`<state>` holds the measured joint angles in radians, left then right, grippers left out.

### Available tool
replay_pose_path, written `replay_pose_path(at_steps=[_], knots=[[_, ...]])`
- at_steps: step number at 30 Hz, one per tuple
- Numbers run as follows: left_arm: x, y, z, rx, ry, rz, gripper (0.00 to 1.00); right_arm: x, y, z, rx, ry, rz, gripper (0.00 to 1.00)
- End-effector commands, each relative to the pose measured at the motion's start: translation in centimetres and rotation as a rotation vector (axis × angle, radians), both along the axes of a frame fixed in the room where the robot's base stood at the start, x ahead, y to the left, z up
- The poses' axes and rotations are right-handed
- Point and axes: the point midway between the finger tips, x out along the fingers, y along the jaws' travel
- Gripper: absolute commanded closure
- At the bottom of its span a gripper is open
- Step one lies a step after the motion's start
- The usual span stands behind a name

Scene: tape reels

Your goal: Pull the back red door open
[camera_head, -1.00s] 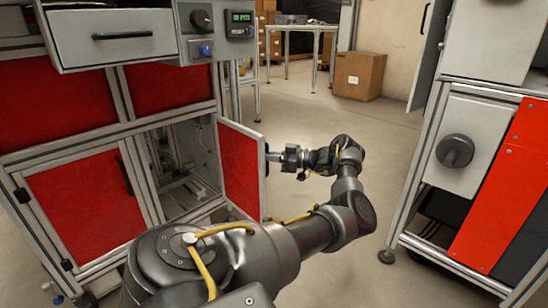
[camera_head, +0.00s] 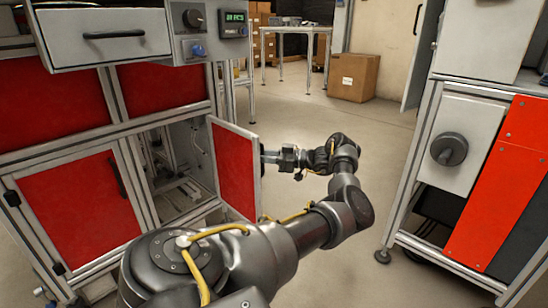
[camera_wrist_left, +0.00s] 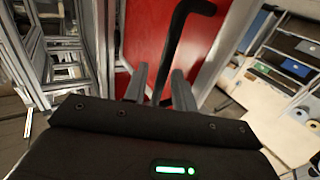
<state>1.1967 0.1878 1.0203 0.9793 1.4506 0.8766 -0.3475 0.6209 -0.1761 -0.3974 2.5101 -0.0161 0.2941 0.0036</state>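The back red door (camera_head: 234,170) stands swung out from the cabinet, with its open compartment (camera_head: 175,165) showing to the left. My left gripper (camera_head: 269,157) is at the outer face of this door, near its free edge. In the left wrist view the red door panel (camera_wrist_left: 150,35) is straight ahead. A black bar handle (camera_wrist_left: 172,45) runs up between the two fingers of my left gripper (camera_wrist_left: 160,78). Narrow gaps show between the fingers and the handle, so the fingers look open around it. My right gripper is not in view.
A second red door (camera_head: 82,205) with a black handle is shut at the left. A drawer (camera_head: 105,37) sits above. Another cabinet with an orange panel (camera_head: 508,180) stands at the right. Floor between the cabinets is free; a cardboard box (camera_head: 353,77) lies farther back.

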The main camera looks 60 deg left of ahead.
Motion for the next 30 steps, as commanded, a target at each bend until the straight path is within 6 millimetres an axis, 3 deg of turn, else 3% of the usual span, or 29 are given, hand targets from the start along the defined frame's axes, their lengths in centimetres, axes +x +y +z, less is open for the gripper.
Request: replay_pose_path(at_steps=[9,18,30], knots=[[4.2,-3.3,-0.2,-0.007,-0.007,-0.007,0.73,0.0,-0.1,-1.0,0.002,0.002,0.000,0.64],[7.0,-5.6,-0.1,-0.003,-0.003,-0.007,0.73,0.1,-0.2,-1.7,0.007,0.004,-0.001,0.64],[8.1,-6.6,0.0,-0.001,-0.001,-0.003,0.73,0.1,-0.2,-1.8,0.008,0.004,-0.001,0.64]])
